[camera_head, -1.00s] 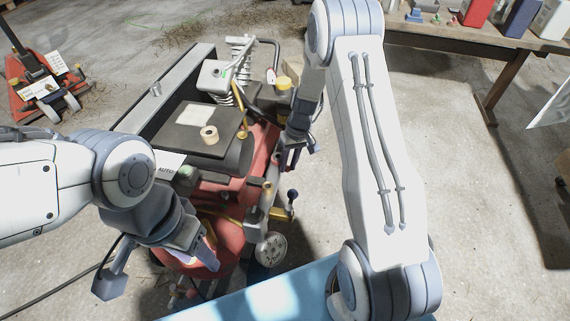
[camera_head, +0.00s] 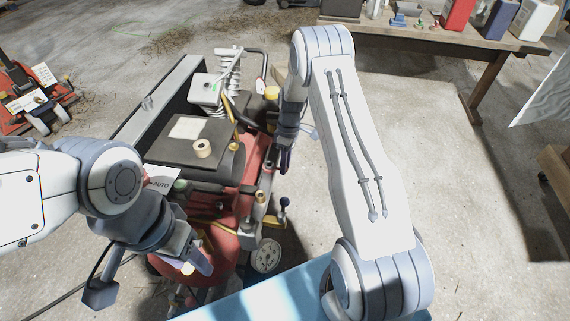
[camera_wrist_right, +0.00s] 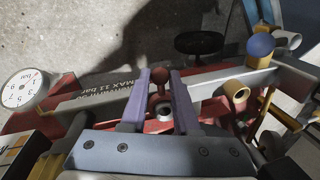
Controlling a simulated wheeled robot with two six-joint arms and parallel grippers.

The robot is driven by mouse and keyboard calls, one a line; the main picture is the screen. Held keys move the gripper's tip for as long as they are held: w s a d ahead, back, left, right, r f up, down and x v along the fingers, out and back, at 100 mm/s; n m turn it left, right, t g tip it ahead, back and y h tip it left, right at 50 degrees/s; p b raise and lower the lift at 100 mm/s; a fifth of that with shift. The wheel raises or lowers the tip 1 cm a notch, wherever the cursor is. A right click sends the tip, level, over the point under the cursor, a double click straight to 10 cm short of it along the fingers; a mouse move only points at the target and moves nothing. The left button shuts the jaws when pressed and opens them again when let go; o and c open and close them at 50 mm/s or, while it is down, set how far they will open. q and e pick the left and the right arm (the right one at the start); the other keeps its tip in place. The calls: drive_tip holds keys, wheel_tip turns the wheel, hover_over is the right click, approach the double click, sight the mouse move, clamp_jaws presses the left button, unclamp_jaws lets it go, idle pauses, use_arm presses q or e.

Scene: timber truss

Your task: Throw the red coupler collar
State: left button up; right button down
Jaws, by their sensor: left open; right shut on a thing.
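My right gripper (camera_wrist_right: 161,75) reaches down over the red compressor's pipework, its two purple-grey fingers on either side of a small red coupler collar (camera_wrist_right: 160,92). It is shut on the collar, which is small and partly hidden between the fingers; a round metal fitting (camera_wrist_right: 163,110) shows just below it. In the head view, my right gripper (camera_head: 285,155) is at the compressor's right side, and the collar cannot be made out there. My left gripper (camera_head: 195,256) is open and empty over the front of the red tank (camera_head: 227,240).
Near the right fingers are a grey bar with lettering (camera_wrist_right: 110,97), a pressure gauge (camera_wrist_right: 22,90), a brass pipe end (camera_wrist_right: 236,92) and a blue ball knob (camera_wrist_right: 261,45). A workbench (camera_head: 430,35) stands behind; floor to the right is clear.

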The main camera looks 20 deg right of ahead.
idle(0.5)
drive_tip(key=c, duration=0.7)
unclamp_jaws()
drive_tip(key=shift+o, duration=0.2)
drive_tip(key=shift+w+r, duration=0.1)
drive_tip(key=shift+r, duration=0.05)
wheel_tip(320, 180, up, 10)
drive_tip(key=w+d+p, duration=0.1)
drive_tip(key=p, duration=0.2)
drive_tip(key=shift+w+d, duration=0.15)
drive_tip(key=shift+d, duration=0.1)
